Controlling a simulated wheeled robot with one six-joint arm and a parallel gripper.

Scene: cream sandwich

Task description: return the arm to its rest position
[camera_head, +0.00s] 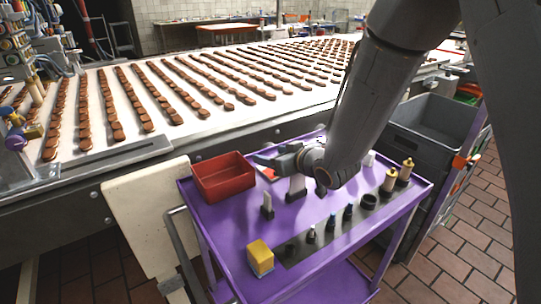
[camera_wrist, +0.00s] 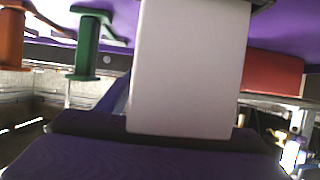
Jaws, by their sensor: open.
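My gripper (camera_head: 264,160) is over the back middle of the purple cart (camera_head: 225,240), its fingers pointing left, open. My arm reaches down to it from the upper right. A whitish upright plate in a black base (camera_head: 297,184) stands just below and in front of the gripper in the head view. A pale plate (camera_wrist: 190,70) fills the middle of the wrist view, close to the camera, its lower edge in a black base. My fingers cannot be made out clearly in the wrist view.
On the cart are a red bin (camera_head: 222,170), a second plate holder (camera_head: 267,205), a yellow block (camera_head: 260,258), and several small tools on a dark strip. A grey crate (camera_head: 432,125) stands at right. A conveyor with rows of brown biscuits (camera_head: 117,131) runs behind.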

